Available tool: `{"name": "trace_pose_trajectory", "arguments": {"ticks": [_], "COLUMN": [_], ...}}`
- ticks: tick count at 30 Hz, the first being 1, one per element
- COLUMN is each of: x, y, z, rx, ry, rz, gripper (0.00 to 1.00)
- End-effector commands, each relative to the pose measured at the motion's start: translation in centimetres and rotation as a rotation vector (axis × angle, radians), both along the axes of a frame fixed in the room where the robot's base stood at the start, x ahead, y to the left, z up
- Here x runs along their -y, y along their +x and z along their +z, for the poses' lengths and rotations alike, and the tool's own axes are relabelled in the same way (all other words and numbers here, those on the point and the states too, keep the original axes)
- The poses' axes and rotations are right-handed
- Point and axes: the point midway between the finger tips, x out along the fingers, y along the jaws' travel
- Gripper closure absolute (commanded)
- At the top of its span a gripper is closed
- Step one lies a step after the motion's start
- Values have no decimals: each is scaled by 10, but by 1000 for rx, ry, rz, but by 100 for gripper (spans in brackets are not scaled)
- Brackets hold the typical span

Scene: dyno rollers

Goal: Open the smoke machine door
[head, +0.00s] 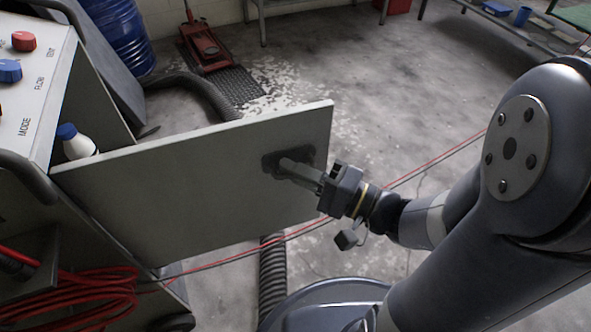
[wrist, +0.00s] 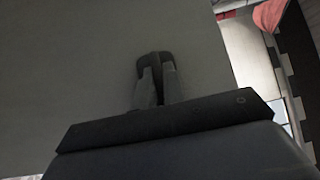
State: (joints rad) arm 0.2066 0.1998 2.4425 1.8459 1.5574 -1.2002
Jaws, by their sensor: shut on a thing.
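The smoke machine (head: 30,100) stands at the left in the head view, with red and blue knobs on its sloped top panel. Its grey door (head: 180,185) is swung well out to the right, and the compartment behind it shows. The dark handle (head: 270,163) is near the door's far right edge. My gripper (head: 290,168) is shut on the handle. In the wrist view the door (wrist: 70,60) fills most of the picture, and my fingers (wrist: 157,72) are close together at its face. The handle between them is mostly hidden.
A white bottle with a blue cap (head: 76,142) stands in the compartment. A red hose (head: 80,300) lies coiled at lower left, and a red line crosses the floor. A blue drum (head: 118,35) and a red jack (head: 205,45) are behind. Floor right of the door is open.

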Motion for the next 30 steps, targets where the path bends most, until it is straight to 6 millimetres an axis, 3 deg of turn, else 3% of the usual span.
{"name": "trace_pose_trajectory", "arguments": {"ticks": [5, 6, 14, 23, 30], "x": [0, 0, 0, 2, 17], "y": [0, 0, 0, 0, -6], "z": [0, 0, 0, 0, -2], "rx": [-1, -1, -1, 0, 0], "ry": [0, 0, 0, 0, -1], "rz": [1, 1, 1, -1, -6], "gripper": [100, 88, 68, 68, 68]}}
